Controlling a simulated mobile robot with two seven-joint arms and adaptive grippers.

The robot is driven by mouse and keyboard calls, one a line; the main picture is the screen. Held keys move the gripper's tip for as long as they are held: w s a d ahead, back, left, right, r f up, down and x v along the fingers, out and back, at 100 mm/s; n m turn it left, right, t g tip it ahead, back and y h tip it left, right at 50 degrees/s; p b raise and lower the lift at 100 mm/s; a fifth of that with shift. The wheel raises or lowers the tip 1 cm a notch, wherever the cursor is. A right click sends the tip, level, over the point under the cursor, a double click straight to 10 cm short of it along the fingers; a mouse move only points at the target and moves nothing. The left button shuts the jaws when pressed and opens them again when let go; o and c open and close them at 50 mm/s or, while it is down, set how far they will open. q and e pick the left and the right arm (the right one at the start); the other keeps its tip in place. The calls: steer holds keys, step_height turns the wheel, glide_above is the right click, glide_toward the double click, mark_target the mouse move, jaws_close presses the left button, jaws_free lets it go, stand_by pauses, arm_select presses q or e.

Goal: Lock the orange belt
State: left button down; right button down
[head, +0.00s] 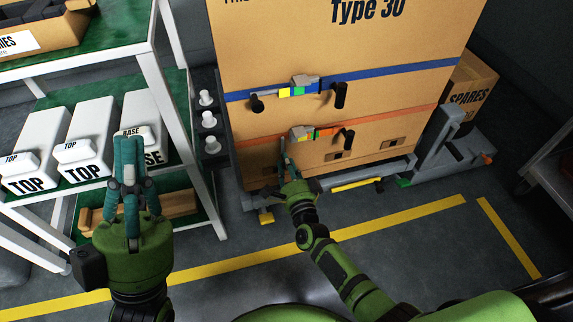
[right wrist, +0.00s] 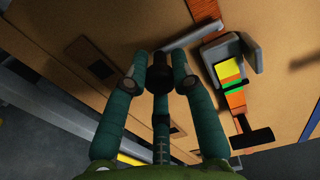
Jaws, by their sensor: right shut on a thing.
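The orange belt (head: 390,122) runs across the lower front of a large cardboard box (head: 340,55). Its buckle (head: 302,132) has a grey housing with yellow and green marks; in the right wrist view the buckle (right wrist: 228,70) is right of my fingers. A black handle (right wrist: 250,138) sits at one end of it. A grey lever (right wrist: 192,37) runs from near the buckle to a black knob (right wrist: 160,74). My right gripper (head: 285,150) is shut on this knob, its fingers partly hiding it. My left gripper (head: 129,142) is away from the box, fingers upward and close together, holding nothing visible.
A blue belt (head: 400,69) with a similar buckle crosses the box above. A shelf rack (head: 150,75) with white cases stands at left, a dark peg holder (head: 212,150) beside the box. A smaller box marked SPARES (head: 470,85) stands at right. Floor in front is mostly clear.

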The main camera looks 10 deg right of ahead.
steer(key=c, duration=1)
jaws_free()
steer(key=s, duration=1.2)
steer(key=shift+d, duration=0.25)
steer(key=shift+r, duration=0.1)
